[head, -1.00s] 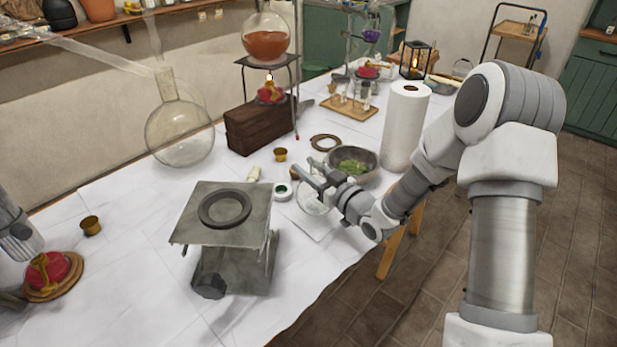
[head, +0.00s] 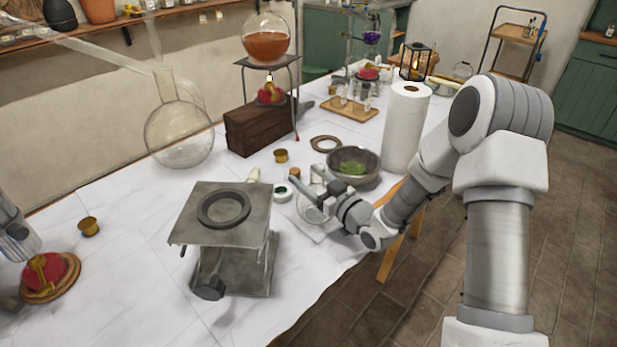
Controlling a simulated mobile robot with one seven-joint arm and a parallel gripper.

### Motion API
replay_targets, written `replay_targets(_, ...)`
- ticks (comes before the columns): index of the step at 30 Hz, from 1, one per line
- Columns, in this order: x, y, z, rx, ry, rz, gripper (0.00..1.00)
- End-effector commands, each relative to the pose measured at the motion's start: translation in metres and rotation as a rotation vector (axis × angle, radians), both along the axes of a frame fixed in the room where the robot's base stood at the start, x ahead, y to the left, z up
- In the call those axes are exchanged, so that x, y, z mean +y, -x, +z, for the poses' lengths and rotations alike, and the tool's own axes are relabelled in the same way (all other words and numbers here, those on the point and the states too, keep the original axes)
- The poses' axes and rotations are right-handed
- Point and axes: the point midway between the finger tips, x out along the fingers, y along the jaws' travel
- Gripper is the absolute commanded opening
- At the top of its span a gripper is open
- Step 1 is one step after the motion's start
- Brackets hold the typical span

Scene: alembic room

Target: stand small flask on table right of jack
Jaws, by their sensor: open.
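The lab jack (head: 232,265) stands on the white-covered table (head: 130,235), with a dark ring (head: 224,209) on its top plate. The small clear glass flask (head: 314,214) appears upright on the table to the right of the jack, with clear space between them. My gripper (head: 309,189) is open at the flask's upper part, its fingers around or beside the neck. Whether they touch the glass cannot be told. The gripper hides part of the flask.
A stone bowl with green leaves (head: 353,167) and a paper roll (head: 407,128) stand behind my gripper. A small green-topped jar (head: 282,192) and a cork (head: 295,173) are close by. The table's front edge is near the flask.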

Motion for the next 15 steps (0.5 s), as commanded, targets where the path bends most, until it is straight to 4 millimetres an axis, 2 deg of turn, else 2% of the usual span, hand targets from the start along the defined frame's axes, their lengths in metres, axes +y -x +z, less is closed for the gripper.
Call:
replay_targets(6, -0.002, 0.001, 0.006, 0.001, 0.001, -0.001, 0.72)
replay_targets(15, -0.047, 0.049, 0.004, 0.003, 0.0, -0.005, 0.72)
